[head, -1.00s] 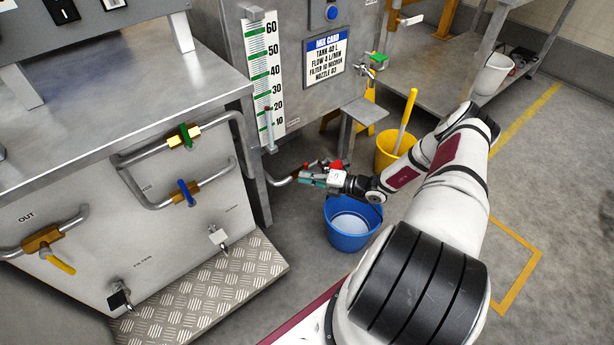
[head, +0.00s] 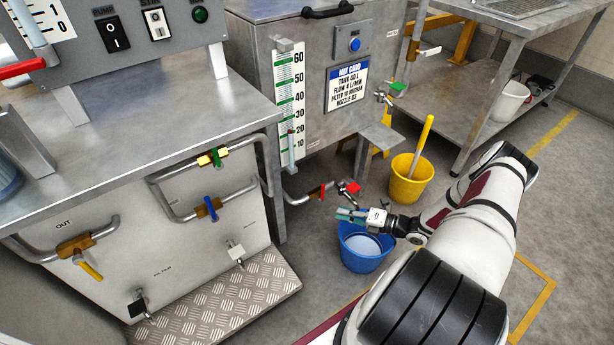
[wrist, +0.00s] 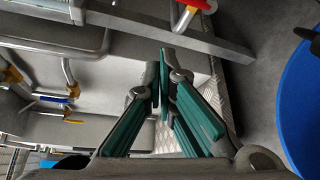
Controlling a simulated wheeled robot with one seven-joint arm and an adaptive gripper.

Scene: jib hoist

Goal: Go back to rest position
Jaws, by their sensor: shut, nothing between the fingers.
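My gripper (head: 350,214) is shut and empty. In the head view its teal fingers are over the left part of the blue bucket (head: 362,262), below the red-handled valve (head: 351,188) at the tank outlet. The bucket has pale liquid or a pale bottom inside. In the wrist view the gripper's fingertips (wrist: 164,60) meet in the middle, with nothing between them. The blue bucket's edge (wrist: 303,100) shows at the right of that view. My arm reaches in from the lower right of the head view.
The steel bench (head: 140,150) with pipes and coloured valves stands at left, a treadplate step (head: 225,300) at its foot. A yellow bucket (head: 408,185) stands behind the blue one. A steel table (head: 440,105) is at back right. Floor at right is clear.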

